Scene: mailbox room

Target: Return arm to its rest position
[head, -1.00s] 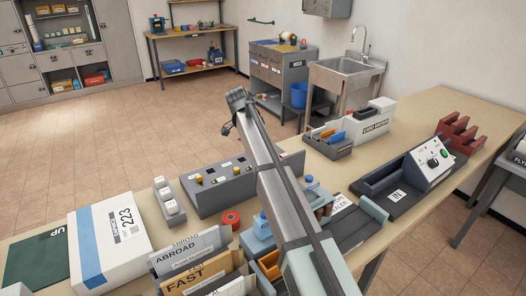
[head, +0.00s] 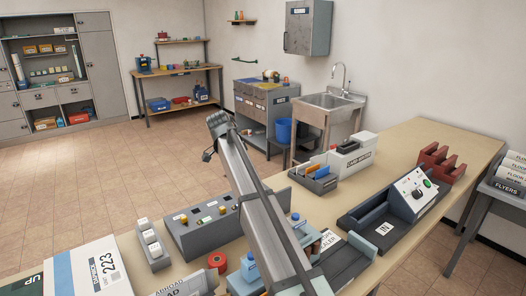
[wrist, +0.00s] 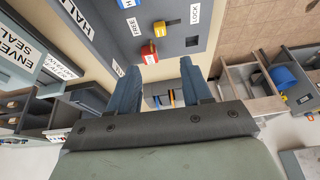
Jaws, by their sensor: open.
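My arm reaches up and away over the table (head: 420,135) in the head view. Its far end stands in the air above the far table edge, in front of the open floor. In the wrist view my gripper (wrist: 160,82) has its two blue fingers apart, with nothing between them. Beyond the fingers show a grey panel (wrist: 182,40) with labels FREE and LOCK, and red and yellow parts on it.
The IN machine (head: 385,218) and red rack (head: 440,163) stand to the right. Open floor (head: 90,190) lies beyond the table.

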